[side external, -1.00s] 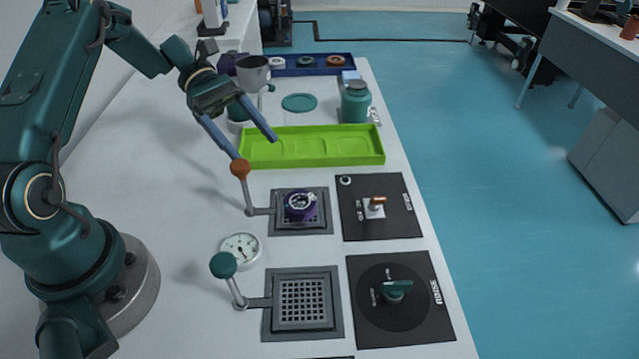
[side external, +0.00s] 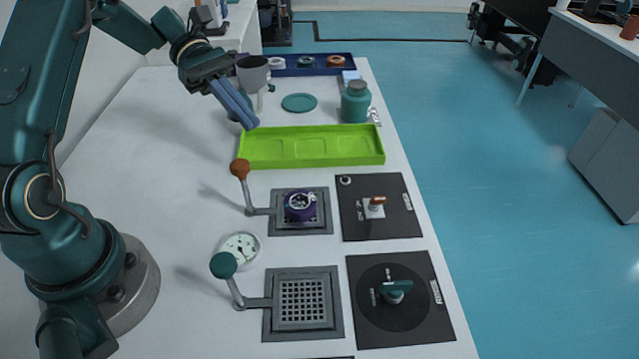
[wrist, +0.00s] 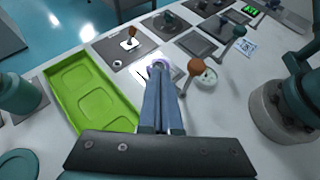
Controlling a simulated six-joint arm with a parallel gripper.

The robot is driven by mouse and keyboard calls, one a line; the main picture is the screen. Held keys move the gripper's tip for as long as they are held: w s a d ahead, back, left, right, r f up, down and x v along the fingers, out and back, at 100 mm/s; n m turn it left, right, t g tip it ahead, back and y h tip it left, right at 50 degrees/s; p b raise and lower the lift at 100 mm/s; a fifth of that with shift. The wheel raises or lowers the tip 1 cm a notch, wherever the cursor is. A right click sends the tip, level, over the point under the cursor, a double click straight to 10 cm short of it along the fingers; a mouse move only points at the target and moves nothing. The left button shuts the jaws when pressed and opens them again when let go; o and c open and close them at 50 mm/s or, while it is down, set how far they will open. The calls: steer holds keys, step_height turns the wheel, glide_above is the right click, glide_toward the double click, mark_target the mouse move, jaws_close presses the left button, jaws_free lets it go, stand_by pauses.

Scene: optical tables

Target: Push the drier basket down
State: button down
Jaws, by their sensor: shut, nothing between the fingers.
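A dark square basket station (side external: 277,223) in the middle of the bench holds a purple round part (side external: 300,206) with a pale metallic top. Its lever ends in an orange-brown knob (side external: 240,169) and stands raised at its left side. The knob also shows in the wrist view (wrist: 195,66), just right of the fingertips. My gripper (side external: 252,125) is shut and empty, its blue fingers together above the green tray's left end, apart from the knob. In the wrist view the fingers (wrist: 160,78) partly cover the purple part.
A green tray (side external: 313,133) lies behind the station. A second station with a grid basket (side external: 304,302) and teal-knobbed lever (side external: 223,264) stands in front, near a round gauge (side external: 240,247). A switch panel (side external: 395,222) and a RINSE dial panel (side external: 420,325) are at the right.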

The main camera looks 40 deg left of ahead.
step_height(320, 180, up, 12)
steer(key=s+d+m+t+y, duration=0.1)
steer(key=s+d+m+y, duration=0.4)
steer(key=m, duration=0.7)
steer(key=s+d+m+y, duration=0.1)
steer(key=s+m+y, duration=0.2)
steer(key=m+y, duration=0.6)
steer(key=f, duration=0.1)
steer(key=f+m+h, duration=0.1)
steer(key=f, duration=0.1)
steer(key=f+h, duration=0.1)
steer(key=f, duration=0.1)
steer(key=shift+w+a+m, duration=0.25)
steer(key=shift+w+m, duration=0.1)
steer(key=shift+m, duration=0.05)
